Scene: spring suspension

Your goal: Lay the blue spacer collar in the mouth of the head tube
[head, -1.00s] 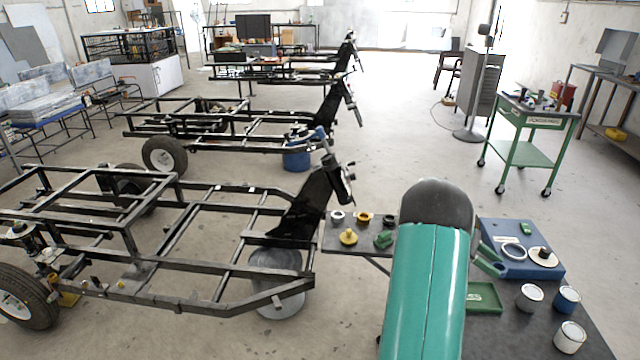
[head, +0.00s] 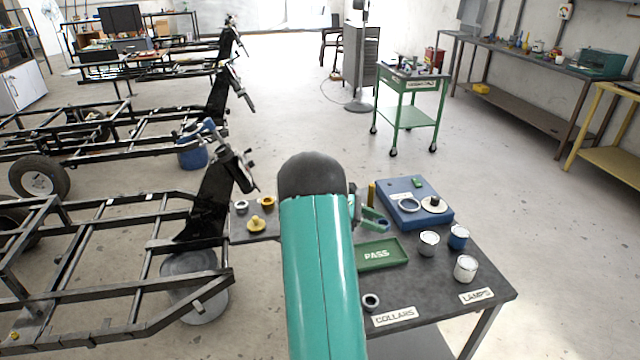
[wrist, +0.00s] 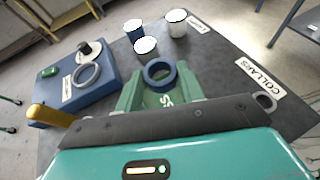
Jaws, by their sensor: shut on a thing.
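My gripper (head: 374,219) shows past the right side of my green arm in the head view. In the wrist view its green fingers (wrist: 160,84) are shut on the blue spacer collar (wrist: 158,73), a thick ring held above the table. The collar also shows small at the fingertips in the head view (head: 383,223). The head tube (head: 237,168) is at the top of the black neck of the nearest frame, left of my arm and well apart from the collar. I cannot see into its mouth.
The dark table (head: 480,303) holds a green PASS tray (head: 365,262), a blue fixture (head: 397,187) with a grey ring, several cups, and a grey collar (head: 371,301) by the COLLARS label. Yellow and grey parts lie near the head tube.

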